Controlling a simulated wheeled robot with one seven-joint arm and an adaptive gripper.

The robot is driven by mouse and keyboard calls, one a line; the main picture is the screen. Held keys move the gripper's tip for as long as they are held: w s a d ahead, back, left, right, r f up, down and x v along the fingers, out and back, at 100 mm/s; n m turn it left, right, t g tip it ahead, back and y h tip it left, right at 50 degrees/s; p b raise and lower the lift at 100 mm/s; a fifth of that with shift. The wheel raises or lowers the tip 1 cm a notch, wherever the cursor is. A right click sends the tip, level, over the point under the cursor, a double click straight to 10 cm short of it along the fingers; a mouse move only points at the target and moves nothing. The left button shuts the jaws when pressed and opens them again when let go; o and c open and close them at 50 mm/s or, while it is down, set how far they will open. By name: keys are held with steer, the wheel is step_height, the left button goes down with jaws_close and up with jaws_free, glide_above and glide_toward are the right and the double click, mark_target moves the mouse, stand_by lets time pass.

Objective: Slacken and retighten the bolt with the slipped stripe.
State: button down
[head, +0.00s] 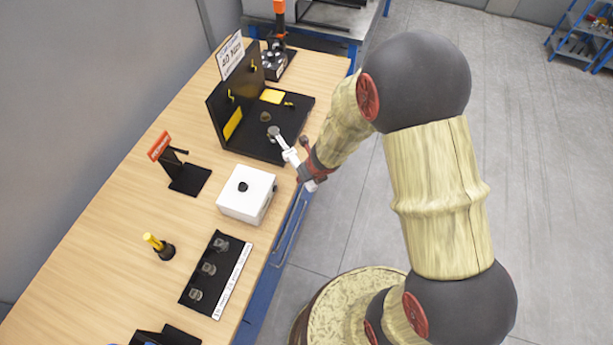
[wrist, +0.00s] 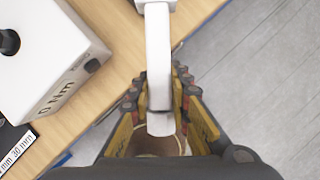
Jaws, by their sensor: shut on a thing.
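My gripper (head: 309,172) is shut on a white wrench-like tool (head: 289,153) with a round grey head, held near the front edge of the black fixture. In the wrist view the tool's white handle (wrist: 159,85) lies between the two fingers (wrist: 160,105). The black fixture (head: 250,145) has an upright back panel with yellow parts and a base with a yellow block (head: 272,96). A small dark round piece (head: 265,116) stands on the base close to the tool's head. No bolt stripe can be made out at this size.
A white box (head: 246,205) with a black knob stands beside the fixture. A labelled black tray (head: 193,293) holds several sockets. A yellow-topped piece (head: 157,245) and a black stand with a red sign (head: 159,146) are on the wooden bench (head: 115,215). The left bench side has free room.

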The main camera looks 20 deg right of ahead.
steer(key=shift+s+a+m+h+b, duration=0.15)
steer(key=shift+a+m+b, duration=0.15)
steer(key=shift+a, duration=0.3)
steer(key=shift+s+a+m+h+b, duration=0.15)
steer(key=shift+a+m+b, duration=0.15)
steer(key=shift+a, duration=0.3)
stand_by(1.0)
steer(key=shift+w+d+r, duration=0.1)
steer(key=shift+w+d, duration=0.05)
steer(key=shift+w+d+n+p, duration=0.1)
steer(key=shift+d+n+p, duration=0.2)
steer(key=shift+d, duration=0.2)
steer(key=shift+r, duration=0.15)
steer(key=shift+r+p, duration=2.15)
